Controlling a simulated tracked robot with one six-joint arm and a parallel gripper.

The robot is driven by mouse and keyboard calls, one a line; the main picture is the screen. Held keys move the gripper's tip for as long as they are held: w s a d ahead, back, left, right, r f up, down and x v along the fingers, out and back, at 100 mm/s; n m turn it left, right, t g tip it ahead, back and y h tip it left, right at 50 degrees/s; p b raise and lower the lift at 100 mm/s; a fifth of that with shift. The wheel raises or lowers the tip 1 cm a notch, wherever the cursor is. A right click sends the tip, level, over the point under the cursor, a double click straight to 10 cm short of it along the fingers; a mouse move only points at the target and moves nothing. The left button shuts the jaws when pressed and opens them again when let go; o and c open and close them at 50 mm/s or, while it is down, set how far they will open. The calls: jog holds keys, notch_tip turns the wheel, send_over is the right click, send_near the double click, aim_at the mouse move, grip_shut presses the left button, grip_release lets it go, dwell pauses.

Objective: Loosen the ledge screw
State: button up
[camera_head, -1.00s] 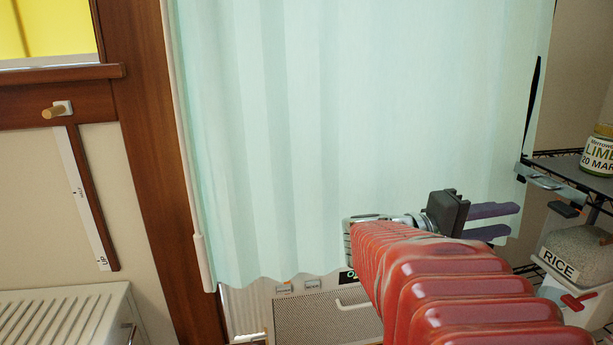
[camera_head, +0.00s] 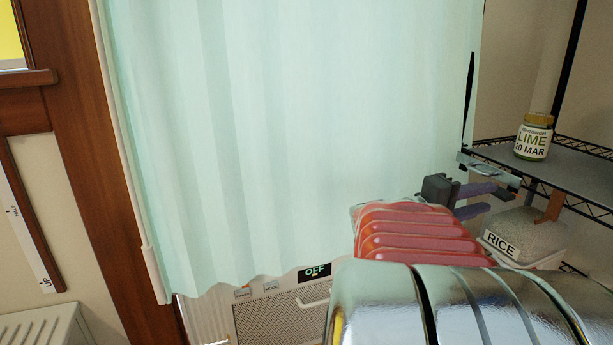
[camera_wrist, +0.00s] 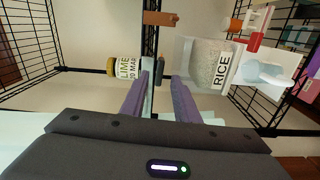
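My gripper (camera_head: 493,199) has two purple fingers, which point right toward the shelf corner in the head view. In the wrist view the fingers (camera_wrist: 162,78) stand apart. A small dark grey piece (camera_wrist: 160,66) shows in line with the gap, and I cannot tell its distance. A grey metal bracket strip (camera_head: 488,170) sits at the shelf's near corner, just above the fingers in the head view. I cannot make out a screw clearly in either view.
A pale green curtain (camera_head: 290,130) hangs at the left and middle. The black wire shelf (camera_head: 575,168) holds a lime jar (camera_head: 533,138). A rice container (camera_head: 525,236) stands below it. A mesh-fronted unit (camera_head: 280,310) marked OFF is under the curtain.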

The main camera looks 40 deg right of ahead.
aim_at(495, 195)
jog(key=shift+x, duration=1.85)
grip_shut()
